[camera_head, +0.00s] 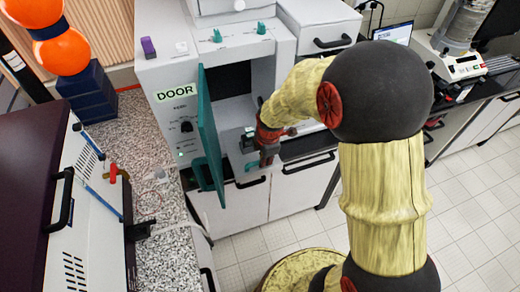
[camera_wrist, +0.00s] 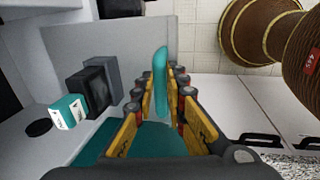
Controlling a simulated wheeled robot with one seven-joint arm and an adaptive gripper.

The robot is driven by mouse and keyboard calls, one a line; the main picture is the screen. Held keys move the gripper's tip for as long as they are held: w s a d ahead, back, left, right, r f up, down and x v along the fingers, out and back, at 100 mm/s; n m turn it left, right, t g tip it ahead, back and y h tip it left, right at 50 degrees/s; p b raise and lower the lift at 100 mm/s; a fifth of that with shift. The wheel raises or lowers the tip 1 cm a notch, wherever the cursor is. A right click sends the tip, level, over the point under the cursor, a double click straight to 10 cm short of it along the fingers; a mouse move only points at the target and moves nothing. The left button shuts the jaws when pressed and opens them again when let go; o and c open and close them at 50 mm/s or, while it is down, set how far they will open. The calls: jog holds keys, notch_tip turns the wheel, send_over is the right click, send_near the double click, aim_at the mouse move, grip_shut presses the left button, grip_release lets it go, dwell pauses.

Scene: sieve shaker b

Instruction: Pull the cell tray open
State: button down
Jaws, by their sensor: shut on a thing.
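The grey machine (camera_head: 165,75) has a compartment whose teal door (camera_head: 208,130) stands open, swung out to the left. My gripper (camera_head: 268,150) is at the right side of the opening, low down. In the wrist view, my gripper (camera_wrist: 163,105) is shut on an upright teal handle (camera_wrist: 161,70), which stands between its yellow-padded fingers. I take this as the cell tray's handle. A teal surface (camera_wrist: 95,148) lies below the fingers. The tray itself is mostly hidden by my gripper and arm, so I cannot tell how far out it is.
In the wrist view, a teal-and-white block (camera_wrist: 70,113) and dark blocks (camera_wrist: 97,85) stand left of my fingers. White drawers (camera_head: 300,190) with black handles are below the machine. A speckled counter (camera_head: 150,195) is at left. Tiled floor (camera_head: 465,215) is clear at right.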

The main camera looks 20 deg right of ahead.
jog(key=shift+s, duration=1.2)
jog(key=c, duration=1.8)
grip_release()
jog(key=shift+r, duration=0.1)
notch_tip(320, 180, up, 12)
jog(key=s, duration=0.2)
jog(key=shift+s+f, duration=0.2)
